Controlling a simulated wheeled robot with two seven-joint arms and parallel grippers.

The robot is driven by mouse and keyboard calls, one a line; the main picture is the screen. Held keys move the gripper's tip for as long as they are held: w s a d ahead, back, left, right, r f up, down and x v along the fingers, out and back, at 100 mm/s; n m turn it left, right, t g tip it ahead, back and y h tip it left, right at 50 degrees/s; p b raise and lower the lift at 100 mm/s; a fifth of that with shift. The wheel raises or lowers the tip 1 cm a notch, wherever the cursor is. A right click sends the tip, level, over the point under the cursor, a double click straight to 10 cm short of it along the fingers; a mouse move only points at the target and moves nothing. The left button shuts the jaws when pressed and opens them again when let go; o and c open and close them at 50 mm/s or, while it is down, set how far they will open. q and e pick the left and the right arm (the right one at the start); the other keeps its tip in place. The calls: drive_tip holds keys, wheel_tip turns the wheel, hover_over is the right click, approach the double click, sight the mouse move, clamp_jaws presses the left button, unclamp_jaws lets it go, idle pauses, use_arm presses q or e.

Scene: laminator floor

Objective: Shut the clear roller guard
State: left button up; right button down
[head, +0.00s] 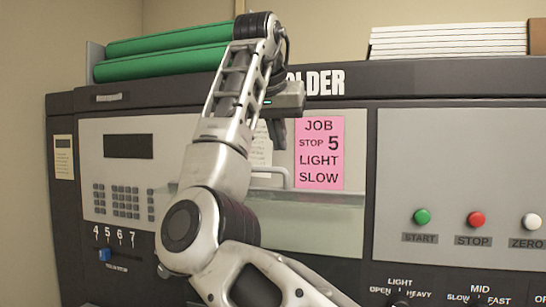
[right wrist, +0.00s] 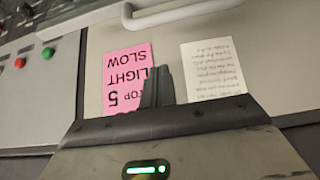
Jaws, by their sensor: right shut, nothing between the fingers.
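The clear roller guard (head: 318,228) is a see-through greenish pane low on the middle of the machine's front. A pale bar handle (head: 286,178) runs along its top, partly hidden behind my right arm. The handle also shows at the top of the right wrist view (right wrist: 172,14). I cannot tell how far the guard stands from the rollers. My right gripper (head: 278,137) is shut and empty, above the handle and apart from it, left of the pink note. Its dark fingers show together in the right wrist view (right wrist: 157,86). My left gripper is not in view.
A pink job note (head: 320,153) and a white printed sheet (right wrist: 218,69) are on the front panel. Green, red and white buttons (head: 476,219) are at right. A keypad (head: 123,201) and blue slider (head: 104,255) are at left. Green rolls (head: 165,54) and stacked white sheets (head: 448,40) lie on top.

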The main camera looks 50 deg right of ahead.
sight(274, 169)
drive_tip(key=f, duration=0.1)
drive_tip(key=a+f, duration=0.1)
drive_tip(key=f, duration=0.1)
drive_tip(key=shift+s+a+f, duration=0.1)
drive_tip(key=shift+s+a, duration=0.25)
drive_tip(key=shift+a, duration=0.05)
drive_tip(key=shift+f, duration=0.1)
drive_tip(key=shift+a+f, duration=0.1)
drive_tip(key=shift+a, duration=0.05)
